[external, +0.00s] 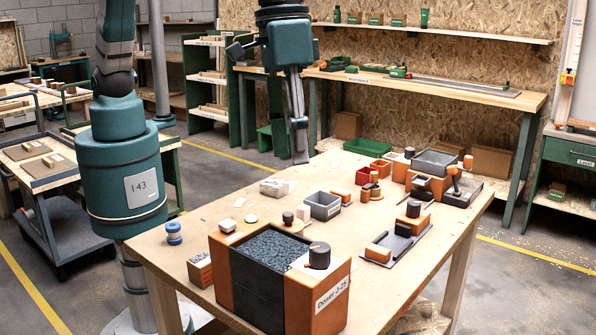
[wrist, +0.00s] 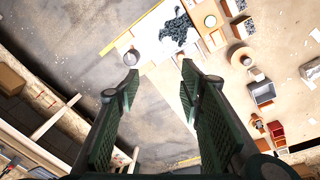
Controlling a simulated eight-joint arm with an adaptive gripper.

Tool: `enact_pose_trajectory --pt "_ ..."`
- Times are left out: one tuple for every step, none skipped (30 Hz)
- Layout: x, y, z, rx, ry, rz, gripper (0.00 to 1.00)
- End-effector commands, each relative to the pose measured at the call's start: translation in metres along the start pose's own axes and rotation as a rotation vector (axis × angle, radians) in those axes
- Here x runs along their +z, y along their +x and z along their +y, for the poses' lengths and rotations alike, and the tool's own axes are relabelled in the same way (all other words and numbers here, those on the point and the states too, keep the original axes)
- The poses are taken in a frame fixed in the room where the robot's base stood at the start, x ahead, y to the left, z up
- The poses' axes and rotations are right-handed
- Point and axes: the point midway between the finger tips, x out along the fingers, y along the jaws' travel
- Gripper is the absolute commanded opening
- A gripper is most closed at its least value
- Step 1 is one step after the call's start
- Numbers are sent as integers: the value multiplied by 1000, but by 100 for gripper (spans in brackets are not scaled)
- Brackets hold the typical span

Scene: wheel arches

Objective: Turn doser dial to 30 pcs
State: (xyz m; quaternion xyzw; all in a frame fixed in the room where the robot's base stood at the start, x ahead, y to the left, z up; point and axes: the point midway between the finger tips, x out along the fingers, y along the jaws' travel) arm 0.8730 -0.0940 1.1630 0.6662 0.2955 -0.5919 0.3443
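The doser (external: 332,300) is an orange box with a dark front and an open bin of grey granules, at the near edge of the wooden table. Its label seems to read "Doser 2-25". A round black dial (external: 319,254) sits on its top right; dial markings are too small to read.
The table (external: 190,238) also holds a grey bin (external: 323,206), red and green trays (external: 366,147), a blue-and-white round piece (external: 174,233), and several orange-and-black devices (external: 408,223). A workbench (external: 450,88) stands behind. The space above the doser is clear.

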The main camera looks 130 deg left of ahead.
Motion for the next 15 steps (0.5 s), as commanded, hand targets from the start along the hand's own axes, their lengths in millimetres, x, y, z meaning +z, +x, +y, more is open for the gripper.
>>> enact_pose_trajectory --pt "-2 4 8 -8 -14 -5 38" --pt "-3 7 12 -13 -25 -7 38" --pt "-5 12 18 -18 -37 -11 38" --pt "-6 15 21 -23 -47 -13 38" --pt "-7 19 25 -27 -58 -15 38" --pt "-8 24 30 -34 -70 -19 38" --pt "-8 27 33 -39 -81 -21 38" --pt "-9 31 37 -44 -91 -23 38" --pt "-10 36 42 -50 -104 -26 38" --pt "-11 40 46 -54 -114 -28 38" --pt "-11 43 49 -59 -123 -30 38" --pt "-12 48 53 -67 -137 -33 38" --pt "-13 52 57 -71 -147 -35 38" --pt "-13 56 60 -76 -156 -37 38" --pt "-14 61 64 -82 -169 -39 38"
